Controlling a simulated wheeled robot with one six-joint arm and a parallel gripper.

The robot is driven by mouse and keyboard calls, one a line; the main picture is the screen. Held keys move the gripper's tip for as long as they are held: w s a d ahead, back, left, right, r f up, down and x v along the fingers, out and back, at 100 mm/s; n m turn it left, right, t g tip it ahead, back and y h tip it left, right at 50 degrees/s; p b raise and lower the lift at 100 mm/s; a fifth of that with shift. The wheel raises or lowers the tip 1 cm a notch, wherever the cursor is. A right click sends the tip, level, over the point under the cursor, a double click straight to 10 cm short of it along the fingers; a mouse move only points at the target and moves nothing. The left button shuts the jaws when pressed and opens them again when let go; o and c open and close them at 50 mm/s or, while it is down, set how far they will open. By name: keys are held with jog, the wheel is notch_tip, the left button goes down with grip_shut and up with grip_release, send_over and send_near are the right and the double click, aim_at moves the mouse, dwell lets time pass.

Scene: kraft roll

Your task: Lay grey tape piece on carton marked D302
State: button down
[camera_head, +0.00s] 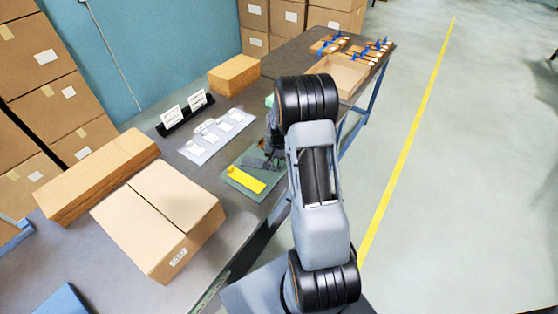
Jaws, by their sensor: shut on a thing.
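My gripper (270,154) is at the far right end of the green mat (234,182), partly hidden by my own arm. It is shut on a dark grey strip, the grey tape piece (255,162), which lies at or just above the mat; I cannot tell which. A yellow strip (247,183) lies on the mat in front of it. A large closed carton (160,215) stands at the near left, with a centre seam along its top. Its small white label (179,257) is too small to read surely.
A long brown carton (98,178) stands behind the large one. A pale sheet with white pieces (217,136) and a black holder with two cards (185,115) lie behind the mat. A small carton (234,75) and an open tray (337,76) stand farther back.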

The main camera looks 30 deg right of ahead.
jog(key=c, duration=1.3)
grip_release()
jog(key=shift+o, duration=0.2)
